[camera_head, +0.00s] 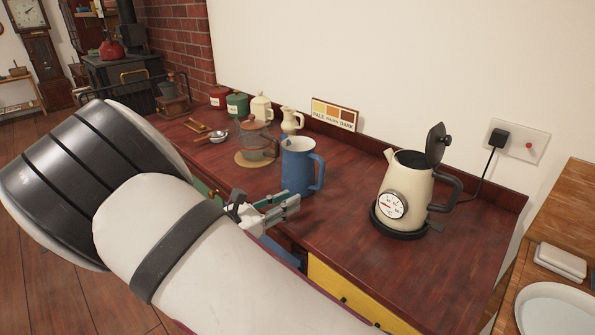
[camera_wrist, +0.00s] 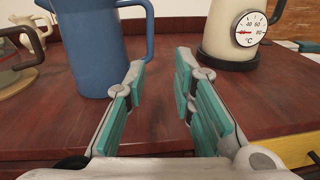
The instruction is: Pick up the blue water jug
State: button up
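The blue water jug (camera_head: 297,168) stands upright on the dark red wooden counter, with its handle toward the right. In the wrist view the jug (camera_wrist: 88,48) is ahead and to the left, its top cut off by the frame, its handle reaching right behind the left finger. My gripper (camera_head: 282,203) is at the counter's front edge, just in front of the jug. In the wrist view my gripper (camera_wrist: 165,80) has its two teal-padded fingers spread apart with nothing between them, and the gap faces bare counter right of the jug's body.
A cream kettle (camera_head: 405,190) with a dial and raised lid stands to the right on a black base. A glass pot (camera_head: 258,140) stands on a round mat behind the jug. Cream, green and red vessels line the back left. Counter (camera_head: 345,190) between jug and kettle is clear.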

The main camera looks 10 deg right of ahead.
aim_at(319, 181)
jog(key=shift+w+a+f+n+t, duration=0.15)
jog(key=shift+w+f+n+t, duration=0.15)
jog(key=shift+w+t, duration=0.1)
jog(key=x, duration=0.7)
jog(key=shift+x, duration=3.1)
jog(key=shift+w+f, duration=0.15)
grip_shut()
